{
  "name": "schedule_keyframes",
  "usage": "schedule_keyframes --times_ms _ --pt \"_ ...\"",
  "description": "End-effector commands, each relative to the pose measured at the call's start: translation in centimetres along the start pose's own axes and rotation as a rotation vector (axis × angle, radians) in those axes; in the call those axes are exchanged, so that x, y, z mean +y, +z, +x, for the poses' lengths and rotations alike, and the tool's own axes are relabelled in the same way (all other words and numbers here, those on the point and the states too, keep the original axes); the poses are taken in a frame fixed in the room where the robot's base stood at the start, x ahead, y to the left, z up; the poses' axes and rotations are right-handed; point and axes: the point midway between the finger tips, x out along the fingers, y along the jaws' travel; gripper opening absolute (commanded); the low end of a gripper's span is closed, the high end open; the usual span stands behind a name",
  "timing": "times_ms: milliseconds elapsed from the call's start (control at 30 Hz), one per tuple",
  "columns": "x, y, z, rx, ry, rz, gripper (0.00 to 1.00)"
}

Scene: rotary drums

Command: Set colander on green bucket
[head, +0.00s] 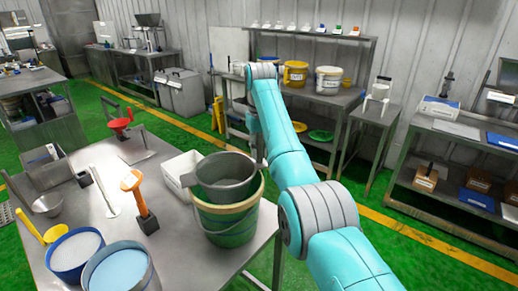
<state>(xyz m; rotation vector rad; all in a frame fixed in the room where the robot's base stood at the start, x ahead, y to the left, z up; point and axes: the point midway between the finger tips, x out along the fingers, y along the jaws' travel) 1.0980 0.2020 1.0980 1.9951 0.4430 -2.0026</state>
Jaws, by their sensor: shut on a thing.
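The colander (222,190) is a grey metal bowl at the mouth of the green bucket (230,237), near the right edge of the metal table. Its lower part is inside or behind the bucket's pale rim, so I cannot tell whether it rests there. The bucket stands upright. My teal arm reaches over from the lower right and bends down behind the bucket. My gripper (260,164) is at the colander's right far edge, mostly hidden by my arm, and is shut on the colander.
A white box (181,170) stands just left of the bucket. An orange-handled tool (133,184), a red funnel-like item (120,124) and two tubs of pale contents (118,270) share the table (185,262). Shelves with buckets line the back wall.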

Motion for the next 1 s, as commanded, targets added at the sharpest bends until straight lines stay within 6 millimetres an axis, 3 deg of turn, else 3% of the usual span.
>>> schedule_keyframes --times_ms 1000 --pt "0.0 0.0 2.2 0.000 0.000 0.000 0.00"
